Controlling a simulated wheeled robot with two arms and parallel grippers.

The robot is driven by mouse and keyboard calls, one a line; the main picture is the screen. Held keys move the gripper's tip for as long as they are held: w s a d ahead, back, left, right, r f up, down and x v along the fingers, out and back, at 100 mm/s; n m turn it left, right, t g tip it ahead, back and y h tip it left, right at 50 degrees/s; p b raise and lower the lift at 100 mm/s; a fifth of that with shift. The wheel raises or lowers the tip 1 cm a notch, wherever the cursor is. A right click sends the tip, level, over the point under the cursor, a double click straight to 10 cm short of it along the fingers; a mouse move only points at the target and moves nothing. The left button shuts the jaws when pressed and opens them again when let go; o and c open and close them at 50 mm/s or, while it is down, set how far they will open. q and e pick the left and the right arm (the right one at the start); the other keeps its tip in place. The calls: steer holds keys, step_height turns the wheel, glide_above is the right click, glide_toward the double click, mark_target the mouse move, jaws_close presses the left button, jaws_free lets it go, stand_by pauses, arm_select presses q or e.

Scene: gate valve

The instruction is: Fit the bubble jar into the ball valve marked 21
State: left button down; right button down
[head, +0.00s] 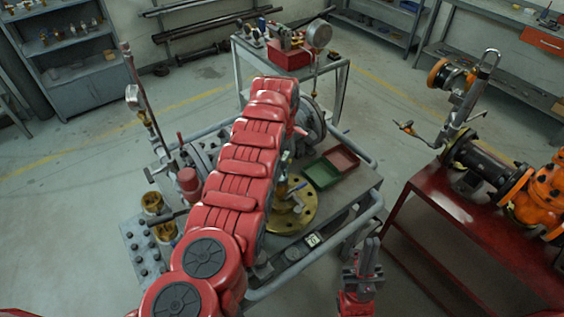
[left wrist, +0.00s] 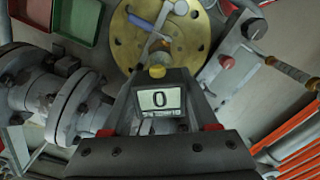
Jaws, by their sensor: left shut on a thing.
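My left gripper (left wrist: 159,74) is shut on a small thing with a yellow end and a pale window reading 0. It looks like the bubble jar (left wrist: 159,99), though fingers hide most of it. In the head view, my red left arm hides this gripper. Beyond the fingertips in the left wrist view is a valve with a blue handle (left wrist: 140,21) on a round brass flange (left wrist: 193,47). The flange (head: 306,213) also shows on the table in the head view, partly behind my arm. I cannot read a 21. My right gripper (head: 368,252) points upward beside the table's front right; its finger gap is unclear.
Green tray (head: 321,174) and red tray (head: 342,158) lie on the grey table (head: 358,195), right of the flange. Pipework with grey flanges (left wrist: 66,105) is close to the left gripper. A red stand (head: 449,238) with orange valves (head: 550,193) stands to the right.

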stand_by(0.3)
arm_select(q)
steer(key=shift+c, duration=0.4)
jaws_free()
steer(key=shift+o, duration=0.4)
steer(key=shift+r, duration=3.95)
